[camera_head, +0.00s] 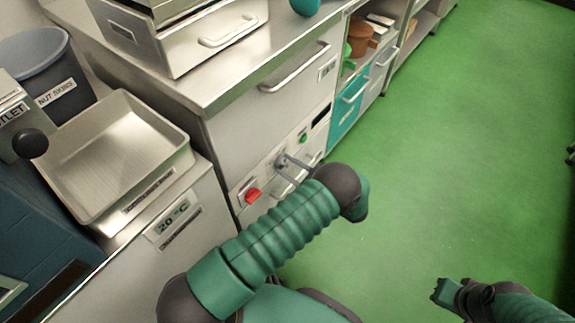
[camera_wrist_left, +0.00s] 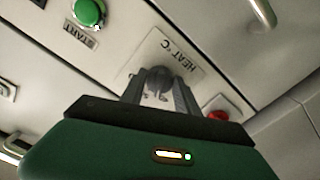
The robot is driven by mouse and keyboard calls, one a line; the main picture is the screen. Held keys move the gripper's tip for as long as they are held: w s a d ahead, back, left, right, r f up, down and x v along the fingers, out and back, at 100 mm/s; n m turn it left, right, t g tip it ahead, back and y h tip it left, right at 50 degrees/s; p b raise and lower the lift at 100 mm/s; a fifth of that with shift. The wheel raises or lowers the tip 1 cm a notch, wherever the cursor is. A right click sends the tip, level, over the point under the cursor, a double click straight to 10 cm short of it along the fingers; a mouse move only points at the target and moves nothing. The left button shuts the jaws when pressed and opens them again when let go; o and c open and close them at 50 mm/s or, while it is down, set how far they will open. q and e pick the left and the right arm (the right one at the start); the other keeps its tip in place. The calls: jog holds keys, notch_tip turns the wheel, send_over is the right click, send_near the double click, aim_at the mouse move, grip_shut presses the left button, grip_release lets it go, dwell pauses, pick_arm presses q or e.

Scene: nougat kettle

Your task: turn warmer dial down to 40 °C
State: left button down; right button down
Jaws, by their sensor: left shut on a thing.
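The warmer dial (camera_wrist_left: 156,74) is a grey knob on a plate marked HEAT °C, seen upside down in the left wrist view. In the head view the dial (camera_head: 281,160) sits on the metal cabinet front. My left gripper (camera_wrist_left: 158,84) is shut on the dial, with a finger on either side of it. In the head view my left gripper (camera_head: 292,163) reaches the panel from the right. The dial's pointer and scale cannot be read. My right gripper (camera_head: 440,290) is at the lower right over the green floor, away from the panel; its finger opening is unclear.
A red button (camera_head: 252,195) and a green START button (camera_wrist_left: 89,12) flank the dial. A drawer handle (camera_head: 295,68) juts out above the panel. A metal tray (camera_head: 115,150) stands at left above a 20 °C label (camera_head: 172,217).

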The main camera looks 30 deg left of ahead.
pick_arm(q)
jog(key=shift+d+f+n+p, duration=0.15)
jog(key=shift+n+p, duration=0.2)
jog(key=shift+n, duration=1.95)
jog(key=c, duration=1.2)
grip_release()
jog(key=shift+o, duration=1.4)
